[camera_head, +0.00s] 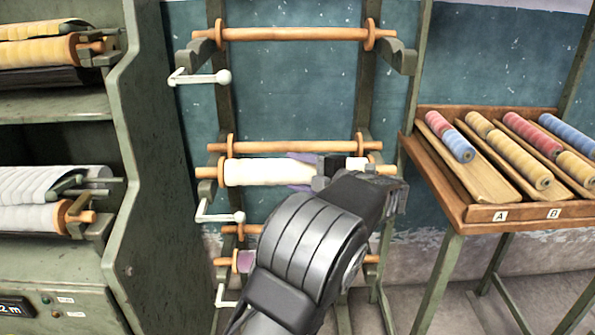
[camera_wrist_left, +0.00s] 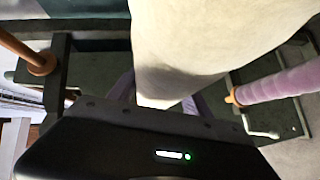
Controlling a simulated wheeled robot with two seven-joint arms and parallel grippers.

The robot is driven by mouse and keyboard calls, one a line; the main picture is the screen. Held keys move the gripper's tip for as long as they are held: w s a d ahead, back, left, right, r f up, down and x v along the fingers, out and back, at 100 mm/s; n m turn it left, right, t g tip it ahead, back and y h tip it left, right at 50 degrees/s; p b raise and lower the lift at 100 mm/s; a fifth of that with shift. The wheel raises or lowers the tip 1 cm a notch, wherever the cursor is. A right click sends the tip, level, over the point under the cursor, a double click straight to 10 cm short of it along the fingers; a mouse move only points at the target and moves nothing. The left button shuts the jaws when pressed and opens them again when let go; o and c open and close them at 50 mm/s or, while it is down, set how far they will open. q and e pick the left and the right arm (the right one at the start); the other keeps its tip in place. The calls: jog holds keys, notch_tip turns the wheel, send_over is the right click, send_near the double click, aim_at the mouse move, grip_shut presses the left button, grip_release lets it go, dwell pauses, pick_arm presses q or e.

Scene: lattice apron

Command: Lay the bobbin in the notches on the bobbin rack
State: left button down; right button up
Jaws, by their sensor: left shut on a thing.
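My left gripper (camera_head: 318,172) is shut around the cream-wound bobbin (camera_head: 262,172), near the right part of its winding. The bobbin lies level at the middle height of the bobbin rack (camera_head: 225,110), in front of a bare wooden roller (camera_head: 290,147). Its orange wooden ends stick out left and right. I cannot tell whether its ends rest in the notches; my gripper and wrist hide part of the right side. In the left wrist view the cream winding (camera_wrist_left: 215,40) fills the upper middle. My right gripper is not in view.
A bare roller (camera_head: 295,34) spans the rack top; a purple-wound bobbin (camera_head: 244,261) sits low, partly hidden by my arm. White cranks (camera_head: 223,77) jut out at left. A green cabinet (camera_head: 150,200) stands left, a wooden spool tray (camera_head: 470,213) right.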

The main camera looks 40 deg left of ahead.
pick_arm(q)
jog(key=shift+f, duration=0.1)
dwell(0.6)
jog(key=shift+c, duration=1.9)
grip_release()
jog(key=shift+f, duration=0.1)
jog(key=shift+d, duration=0.1)
jog(key=p+v, duration=0.1)
jog(key=v, duration=0.6)
jog(key=shift+d, duration=0.35)
